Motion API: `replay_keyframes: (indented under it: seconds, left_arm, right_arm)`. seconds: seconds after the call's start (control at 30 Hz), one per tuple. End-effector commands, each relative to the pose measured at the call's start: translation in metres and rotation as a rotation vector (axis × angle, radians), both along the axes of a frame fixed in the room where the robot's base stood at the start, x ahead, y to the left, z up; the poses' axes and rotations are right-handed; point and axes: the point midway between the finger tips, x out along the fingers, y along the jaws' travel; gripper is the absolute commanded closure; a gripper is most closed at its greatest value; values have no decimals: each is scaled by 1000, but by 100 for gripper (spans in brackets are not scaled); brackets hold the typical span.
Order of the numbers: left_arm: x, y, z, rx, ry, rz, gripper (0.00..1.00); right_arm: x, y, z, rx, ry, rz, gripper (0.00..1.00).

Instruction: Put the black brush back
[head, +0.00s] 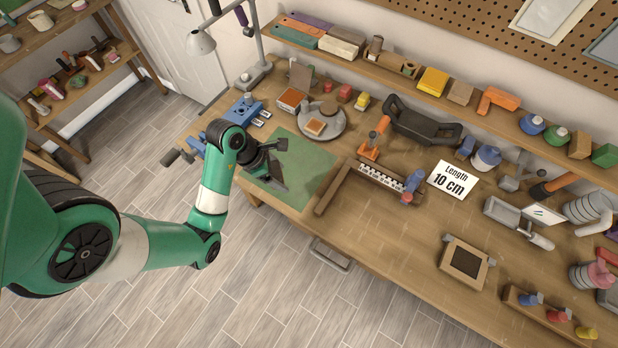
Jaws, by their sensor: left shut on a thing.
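My left gripper (272,162) is over the green mat (312,172) at the left end of the workbench. It is shut on a dark thing that looks like the black brush (277,177). The brush and the black gripper blend together, so its outline and tilt are hard to tell. My right gripper is not in view.
A wooden shelf rack (108,72) with small items stands at the upper left, apart from the bench. A blue vise (243,110), a round grey turntable (330,133) and a wooden jig (335,188) surround the mat. A desk lamp (200,43) rises behind.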

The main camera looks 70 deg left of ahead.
Motion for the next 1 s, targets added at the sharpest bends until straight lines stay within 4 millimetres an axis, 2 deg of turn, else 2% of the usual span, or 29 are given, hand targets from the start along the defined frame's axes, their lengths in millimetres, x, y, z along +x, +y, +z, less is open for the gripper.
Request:
replay_keyframes:
  seconds: [0.03,0.17,0.27,0.3,0.47,0.67,0.87,1.0]
  left_arm:
    - [16,3,-19,4,-3,-7,70]
    - [53,9,-36,3,-4,-6,70]
    - [69,12,-60,1,0,-3,70]
    - [75,12,-58,-3,3,-2,70]
    - [91,16,-74,-1,1,0,70]
    - [96,17,-81,-1,1,0,70]
    - [97,17,-112,-2,2,0,70]
    - [98,17,-113,0,-1,0,70]
  right_arm:
    - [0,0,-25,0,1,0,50]
    - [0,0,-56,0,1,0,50]
    - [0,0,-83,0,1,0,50]
    - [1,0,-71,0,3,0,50]
    - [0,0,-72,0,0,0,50]
    - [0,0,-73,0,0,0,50]
    - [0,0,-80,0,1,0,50]
    - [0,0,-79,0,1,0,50]
